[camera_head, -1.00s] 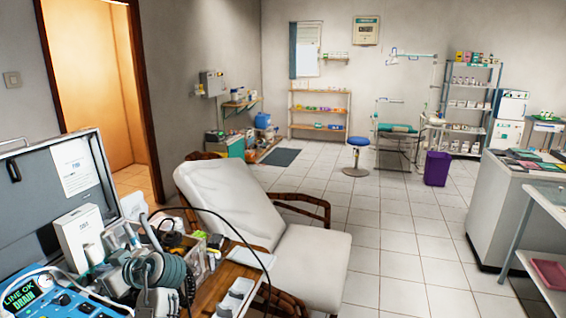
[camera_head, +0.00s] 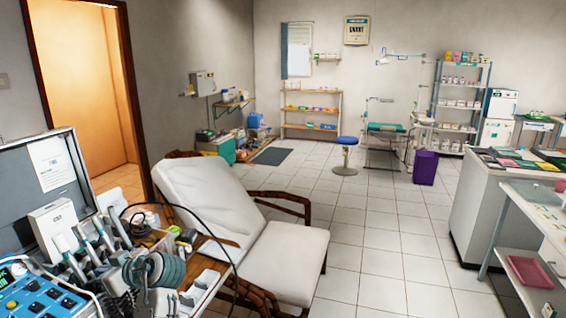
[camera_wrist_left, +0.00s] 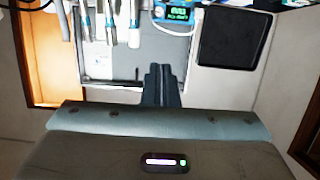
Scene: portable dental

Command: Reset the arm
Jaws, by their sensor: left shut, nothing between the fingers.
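My left gripper (camera_wrist_left: 161,85) shows in the left wrist view as two dark fingers pressed together, with nothing between them. Its grey body with a small lit panel fills the lower part of that view. Beyond the fingers, the portable dental unit appears upside down: a blue control box (camera_wrist_left: 174,14) with a lit display and several white handpieces (camera_wrist_left: 134,22). I cannot make out either gripper in the head view. My right gripper is in no frame.
In the head view, the blue control box (camera_head: 40,296) and open grey case (camera_head: 48,183) stand at the lower left. A white reclining chair (camera_head: 215,205) is beside them. A white counter (camera_head: 492,215) stands at the right. The tiled floor (camera_head: 375,235) between is clear.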

